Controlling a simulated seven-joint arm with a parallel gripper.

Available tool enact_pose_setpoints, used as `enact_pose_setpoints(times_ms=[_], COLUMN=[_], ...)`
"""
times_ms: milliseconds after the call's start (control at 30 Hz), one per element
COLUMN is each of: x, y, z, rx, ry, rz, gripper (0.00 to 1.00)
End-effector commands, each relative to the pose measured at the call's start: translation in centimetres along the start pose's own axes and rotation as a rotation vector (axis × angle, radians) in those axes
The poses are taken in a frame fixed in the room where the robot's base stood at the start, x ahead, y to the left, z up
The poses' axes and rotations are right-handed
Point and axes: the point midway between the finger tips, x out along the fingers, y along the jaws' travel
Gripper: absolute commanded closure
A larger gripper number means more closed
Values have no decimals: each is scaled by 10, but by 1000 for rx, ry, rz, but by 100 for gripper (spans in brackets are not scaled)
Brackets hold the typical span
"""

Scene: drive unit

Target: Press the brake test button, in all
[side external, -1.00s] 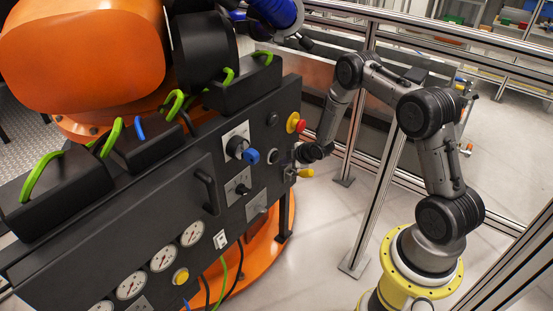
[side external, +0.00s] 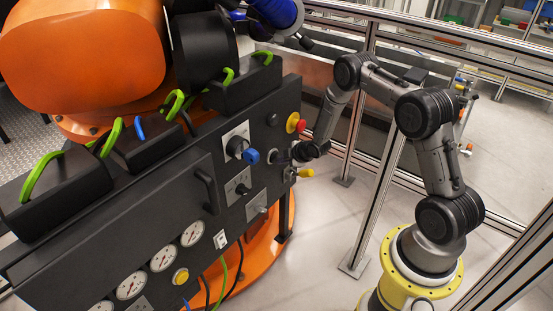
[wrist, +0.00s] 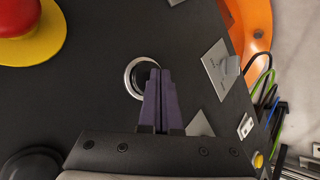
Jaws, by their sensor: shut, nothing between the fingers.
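A round black button with a silver ring (wrist: 133,88) is set in the dark panel in the wrist view. I can read no label on it, so I cannot confirm it is the brake test button. My gripper (wrist: 160,72) is shut and empty, with its purple fingertips together over the right part of the ring and hiding some of the button. In the side external view my gripper (side external: 284,157) is at the panel face, below the red stop button. I cannot tell whether the fingertips touch the button.
The panel (side external: 150,215) also carries a red stop button on yellow (side external: 296,123), a blue-tipped rotary switch (side external: 241,149), gauges (side external: 163,257) and a yellow button (side external: 181,276). A yellow-tipped fitting (side external: 305,173) sticks out below my gripper. Metal fence posts (side external: 371,195) stand behind my arm.

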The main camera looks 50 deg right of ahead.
Motion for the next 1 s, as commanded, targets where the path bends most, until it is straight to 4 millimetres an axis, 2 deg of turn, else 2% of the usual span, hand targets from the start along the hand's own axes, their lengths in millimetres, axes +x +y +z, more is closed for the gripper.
enact_pose_setpoints(times_ms=[733, 1000], x=[4, -2], y=[3, 0], z=[-3, 0], rx=[-1, -1], ry=[1, 1], rz=[0, 1], gripper=[100, 100])
